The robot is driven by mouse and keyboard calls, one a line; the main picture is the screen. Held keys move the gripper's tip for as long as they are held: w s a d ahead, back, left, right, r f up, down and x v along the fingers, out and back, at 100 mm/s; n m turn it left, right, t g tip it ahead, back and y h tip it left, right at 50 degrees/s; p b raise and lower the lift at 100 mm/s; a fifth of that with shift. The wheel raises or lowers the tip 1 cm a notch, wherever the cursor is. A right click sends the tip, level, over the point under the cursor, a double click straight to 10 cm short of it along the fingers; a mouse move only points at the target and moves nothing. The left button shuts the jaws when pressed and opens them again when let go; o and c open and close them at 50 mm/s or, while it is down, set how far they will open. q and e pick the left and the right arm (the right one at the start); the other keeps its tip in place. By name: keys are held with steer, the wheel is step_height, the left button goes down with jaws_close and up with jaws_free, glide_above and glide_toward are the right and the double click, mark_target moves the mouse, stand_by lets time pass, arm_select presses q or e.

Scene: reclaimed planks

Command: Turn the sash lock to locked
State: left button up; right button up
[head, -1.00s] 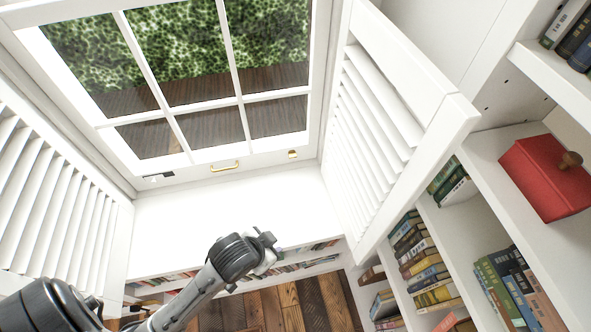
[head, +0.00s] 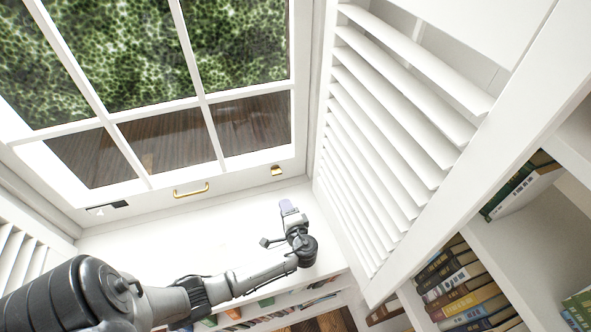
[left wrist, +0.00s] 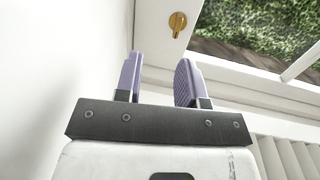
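The brass sash lock (head: 276,170) sits on the bottom rail of the white window sash, towards its right end. In the left wrist view the lock (left wrist: 177,24) shows as a round brass base with a short lever, just beyond the fingers. My left gripper (head: 288,206) is over the white sill, below the lock in the head view and apart from it. Its two purple fingers (left wrist: 160,78) are open with nothing between them. My right gripper is not in view.
A brass pull handle (head: 190,189) and a small black fitting (head: 107,208) are on the same rail. A louvred shutter (head: 390,130) stands close on the right. Bookshelves (head: 465,290) lie beyond it. The white sill (head: 145,240) is clear.

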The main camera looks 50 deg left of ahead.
mark_target(277, 174)
arm_select(q)
steer(key=shift+w+r+t+y, duration=0.25)
steer(key=shift+t+y, duration=0.15)
steer(key=shift+w+r+m, duration=0.25)
steer(key=shift+r+m, duration=0.05)
steer(key=shift+r, duration=0.25)
steer(key=shift+w+a+f, duration=0.1)
steer(key=shift+a, duration=0.05)
steer(key=x, duration=0.4)
steer(key=b+x, duration=0.1)
steer(key=x, duration=0.3)
steer(key=b+x, duration=0.1)
steer(key=x, duration=0.4)
steer(key=shift+w+r, duration=0.1)
steer(key=shift+r, duration=0.25)
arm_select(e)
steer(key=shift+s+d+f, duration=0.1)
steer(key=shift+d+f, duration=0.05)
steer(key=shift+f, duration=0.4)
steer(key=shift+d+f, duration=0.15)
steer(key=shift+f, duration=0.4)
arm_select(q)
steer(key=shift+c, duration=0.4)
jaws_close()
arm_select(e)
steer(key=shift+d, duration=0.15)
